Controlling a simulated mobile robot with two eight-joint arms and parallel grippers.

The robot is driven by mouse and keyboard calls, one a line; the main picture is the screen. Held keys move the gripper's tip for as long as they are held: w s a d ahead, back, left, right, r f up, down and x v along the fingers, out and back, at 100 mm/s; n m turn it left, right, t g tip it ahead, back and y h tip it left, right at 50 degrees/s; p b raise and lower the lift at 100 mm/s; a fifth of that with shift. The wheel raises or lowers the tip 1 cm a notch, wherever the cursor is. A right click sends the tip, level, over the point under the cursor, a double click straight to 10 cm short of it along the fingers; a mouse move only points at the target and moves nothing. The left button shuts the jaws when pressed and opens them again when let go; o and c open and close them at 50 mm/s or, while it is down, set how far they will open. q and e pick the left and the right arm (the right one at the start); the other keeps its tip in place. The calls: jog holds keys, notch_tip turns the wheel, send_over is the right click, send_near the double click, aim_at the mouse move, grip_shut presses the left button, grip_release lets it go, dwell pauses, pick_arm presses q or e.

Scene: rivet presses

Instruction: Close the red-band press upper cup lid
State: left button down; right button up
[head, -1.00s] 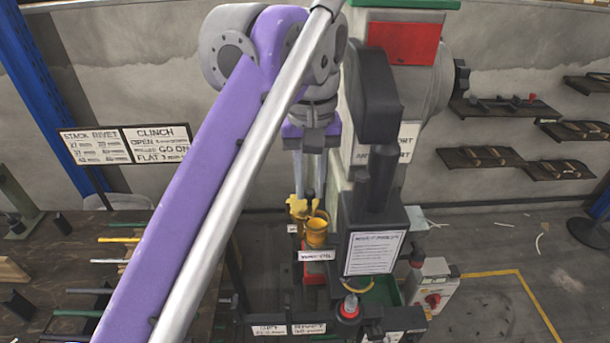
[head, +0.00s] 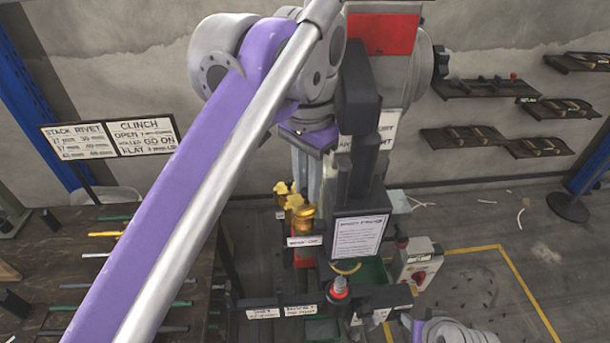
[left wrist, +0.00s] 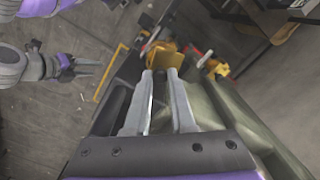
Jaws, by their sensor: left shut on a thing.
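The press with the red band (head: 382,33) stands in the middle of the head view. Its yellow cups (head: 304,217) sit at the front of its column, beside a small label. Yellow lid parts (head: 284,188) show just above and left of them. My left gripper (head: 303,192) reaches down to these parts. In the left wrist view its fingers (left wrist: 160,72) are shut on a yellow piece, the upper cup lid (left wrist: 160,60). The lid's exact angle and whether it touches the cup rim are hidden. My right gripper (left wrist: 95,68) shows apart at the left of the wrist view, its jaws unclear.
A grey control box (head: 418,265) is to the right. A bench with rods (head: 105,234) lies left. Open floor is at right.

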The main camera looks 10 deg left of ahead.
aim_at(307, 207)
pick_arm(q)
jog(key=shift+s+d+m, duration=0.1)
jog(key=shift+s+m, duration=0.15)
jog(key=shift+m, duration=0.6)
jog(key=shift+s+d+m, duration=0.1)
jog(key=shift+s+m, duration=0.1)
jog(key=shift+m, duration=0.65)
jog(key=c, duration=0.8)
grip_release()
jog(key=shift+a, duration=0.1)
jog(key=shift+o, duration=0.2)
jog(key=shift+r, duration=0.1)
notch_tip(307, 207, up, 11)
